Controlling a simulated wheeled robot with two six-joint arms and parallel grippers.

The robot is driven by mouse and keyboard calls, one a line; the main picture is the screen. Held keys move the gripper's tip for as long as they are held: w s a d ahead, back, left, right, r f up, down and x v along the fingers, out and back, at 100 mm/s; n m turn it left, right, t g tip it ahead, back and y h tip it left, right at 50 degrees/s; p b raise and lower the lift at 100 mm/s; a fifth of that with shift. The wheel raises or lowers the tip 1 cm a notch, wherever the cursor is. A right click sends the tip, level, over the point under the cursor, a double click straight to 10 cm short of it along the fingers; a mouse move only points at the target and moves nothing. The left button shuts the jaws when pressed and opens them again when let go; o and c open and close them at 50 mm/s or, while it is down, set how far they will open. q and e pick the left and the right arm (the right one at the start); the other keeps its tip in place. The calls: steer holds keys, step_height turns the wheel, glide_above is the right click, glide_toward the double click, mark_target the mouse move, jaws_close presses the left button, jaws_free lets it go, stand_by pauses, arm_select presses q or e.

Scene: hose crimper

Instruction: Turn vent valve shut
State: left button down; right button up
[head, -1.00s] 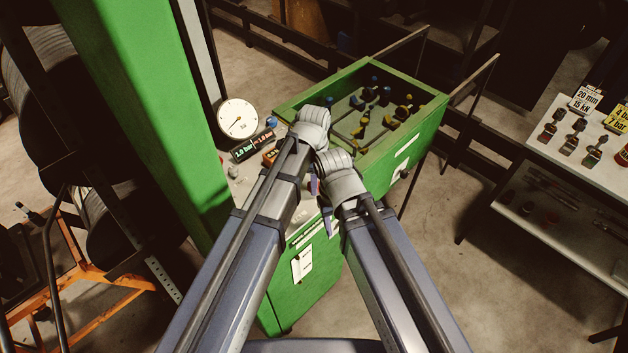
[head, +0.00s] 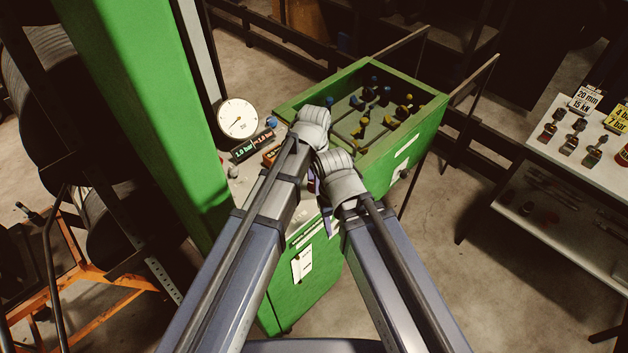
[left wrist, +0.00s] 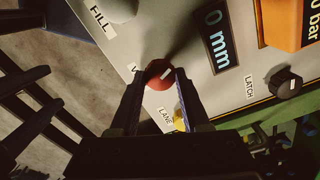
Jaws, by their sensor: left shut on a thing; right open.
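A round red knob (left wrist: 160,74) with a white pointer mark stands on the pale panel in the left wrist view. Its label beside it begins with V; the rest is hidden by a finger. My left gripper (left wrist: 158,90) is shut on this knob, one finger on each side. The white mark points up and right in that view. In the head view my arms hide the knob. My right gripper (head: 327,216) is open and empty, close to the left one above the machine's front; it also shows at the left of the left wrist view (left wrist: 28,95).
A dark LATCH knob (left wrist: 286,83), a 0 mm display (left wrist: 216,44) and a yellow part (left wrist: 180,122) are near the red knob. The round gauge (head: 238,118) stands behind the panel. A green tray (head: 427,125) with fittings is to the right, a green column (head: 145,110) left.

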arm_select(q)
steer(key=n, duration=0.6)
steer(key=shift+n, duration=0.3)
steer(key=n, duration=0.6)
steer(key=shift+n, duration=0.5)
steer(key=shift+c, duration=1.9)
jaws_free()
steer(key=shift+r, duration=0.1)
step_height(320, 180, up, 8)
steer(key=p, duration=0.8)
steer(key=shift+f, duration=0.2)
